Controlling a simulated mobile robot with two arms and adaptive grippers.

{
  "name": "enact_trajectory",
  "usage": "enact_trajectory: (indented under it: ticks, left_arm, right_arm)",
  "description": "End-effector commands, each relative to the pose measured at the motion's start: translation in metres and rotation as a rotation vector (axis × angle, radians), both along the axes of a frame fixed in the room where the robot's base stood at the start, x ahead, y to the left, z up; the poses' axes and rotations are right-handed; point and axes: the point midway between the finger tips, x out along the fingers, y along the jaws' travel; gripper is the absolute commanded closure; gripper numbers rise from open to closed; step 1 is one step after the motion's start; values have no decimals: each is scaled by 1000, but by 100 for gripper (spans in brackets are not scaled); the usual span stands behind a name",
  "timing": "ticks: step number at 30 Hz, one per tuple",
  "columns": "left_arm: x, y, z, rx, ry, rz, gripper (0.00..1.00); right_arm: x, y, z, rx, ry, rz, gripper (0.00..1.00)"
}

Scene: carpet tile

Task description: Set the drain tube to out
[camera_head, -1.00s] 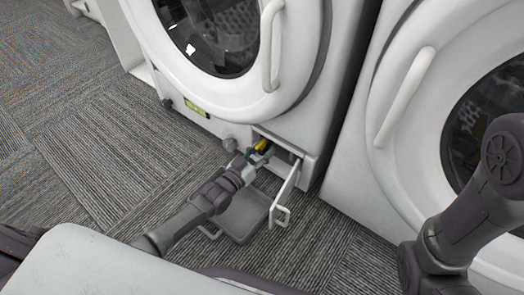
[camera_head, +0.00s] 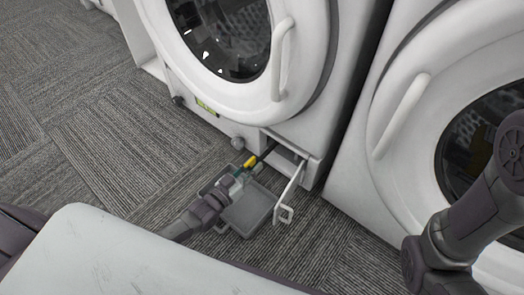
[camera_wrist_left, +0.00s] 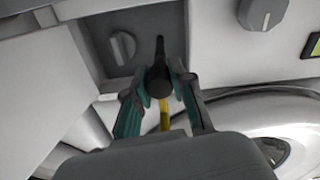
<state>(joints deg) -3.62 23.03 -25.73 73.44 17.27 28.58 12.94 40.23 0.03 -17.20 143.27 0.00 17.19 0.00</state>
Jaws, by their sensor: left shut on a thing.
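The drain tube (camera_head: 264,154) is a thin black hose with a yellow part (camera_head: 249,162) at its end. It reaches out of the open compartment (camera_head: 284,150) low on the front of the left machine. My left gripper (camera_head: 243,170) is shut on the yellow end, in front of the opening and above the tray. In the left wrist view the dark tube (camera_wrist_left: 159,78) runs between the teal fingers of the left gripper (camera_wrist_left: 160,102), with some yellow below it. My right arm shows at the right of the head view, but its gripper is out of view.
A grey tray (camera_head: 252,207) lies on the carpet below the opening. The compartment's white flap (camera_head: 289,191) stands open beside it. A round knob (camera_wrist_left: 122,47) sits inside the compartment, and another knob (camera_wrist_left: 262,13) is outside. A second machine (camera_head: 357,165) stands to the right.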

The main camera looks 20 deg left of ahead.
Motion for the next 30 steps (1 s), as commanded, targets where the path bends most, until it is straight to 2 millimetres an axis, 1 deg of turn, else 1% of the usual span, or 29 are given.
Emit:
enact_trajectory:
  ticks: [1, 3, 10, 11, 15, 25, 27, 30]
  left_arm:
    - [-4, 1, 1, 0, 2, 0, 100]
    - [-5, 2, 0, 0, 0, -1, 100]
    - [-5, 2, 0, -1, -2, -1, 100]
    - [-5, 2, 0, -1, -2, -1, 73]
    - [-5, 2, 0, -1, -2, -1, 50]
    - [-4, 2, 1, -1, -2, -1, 50]
    - [-4, 2, 5, -1, -2, 0, 50]
    - [-5, 1, 17, -1, -4, -1, 50]
  right_arm:
    - [0, 0, 3, 0, 0, 0, 69]
    - [0, 0, 3, 0, 0, 0, 69]
    - [0, 0, 2, 0, 1, 0, 69]
    - [0, 0, 2, 0, 1, 0, 69]
    - [1, 0, 2, 0, 2, 0, 69]
    - [3, 0, 1, 1, 9, 1, 69]
    - [2, 0, 2, 2, 8, 0, 69]
    - [2, 0, 2, 2, 6, 0, 69]
